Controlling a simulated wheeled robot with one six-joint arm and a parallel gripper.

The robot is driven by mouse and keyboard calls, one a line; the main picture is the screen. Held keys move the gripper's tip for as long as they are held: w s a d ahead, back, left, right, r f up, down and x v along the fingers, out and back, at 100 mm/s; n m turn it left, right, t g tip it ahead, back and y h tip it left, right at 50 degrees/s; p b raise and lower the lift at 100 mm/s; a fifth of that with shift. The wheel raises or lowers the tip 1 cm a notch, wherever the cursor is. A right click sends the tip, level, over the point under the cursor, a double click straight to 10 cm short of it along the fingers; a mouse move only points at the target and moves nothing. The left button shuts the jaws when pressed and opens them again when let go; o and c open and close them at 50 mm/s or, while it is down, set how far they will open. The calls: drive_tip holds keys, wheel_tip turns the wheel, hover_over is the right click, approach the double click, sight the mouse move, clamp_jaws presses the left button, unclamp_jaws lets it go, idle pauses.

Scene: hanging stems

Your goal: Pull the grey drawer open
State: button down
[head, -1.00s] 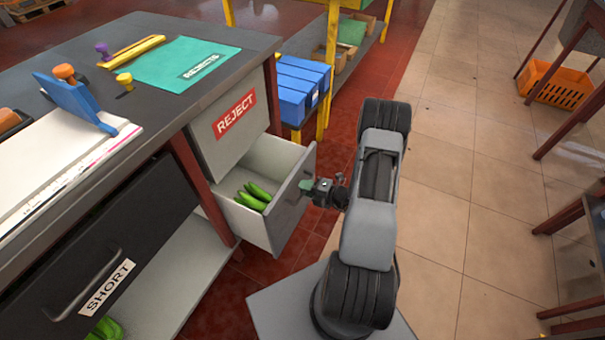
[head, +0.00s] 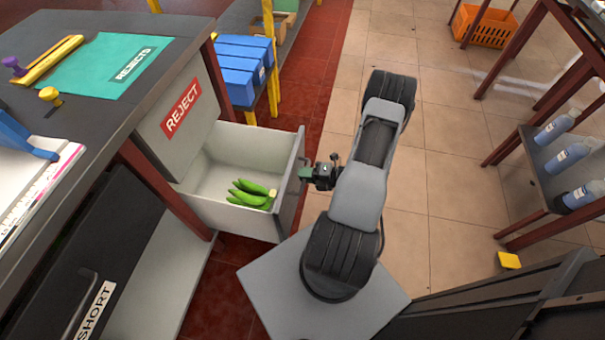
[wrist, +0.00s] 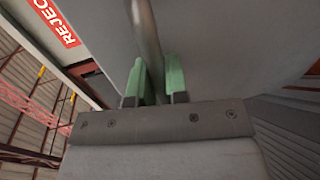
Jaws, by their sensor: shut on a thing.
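The grey drawer (head: 282,199) stands pulled out below a front with a red REJECT label (head: 181,108). Green bananas (head: 248,194) lie inside it towards its front end. My gripper (head: 305,173) is at the drawer's front face, at the handle. In the wrist view my gripper's green fingers (wrist: 157,82) are shut on the metal bar handle (wrist: 146,35), one finger on each side. In the head view the handle is mostly hidden by my gripper.
A black drawer labelled SHORT (head: 95,310) is shut at lower left. Blue bins (head: 243,68) stand on a shelf behind the drawer. A rack with bottles (head: 566,157) stands at right. Tiled floor is clear between my arm and that rack.

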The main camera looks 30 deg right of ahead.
drive_tip(key=c, duration=1.1)
unclamp_jaws()
drive_tip(key=p+v, duration=0.2)
drive_tip(key=v, duration=1.1)
drive_tip(key=shift+s+d, duration=0.25)
drive_tip(key=shift+s, duration=0.05)
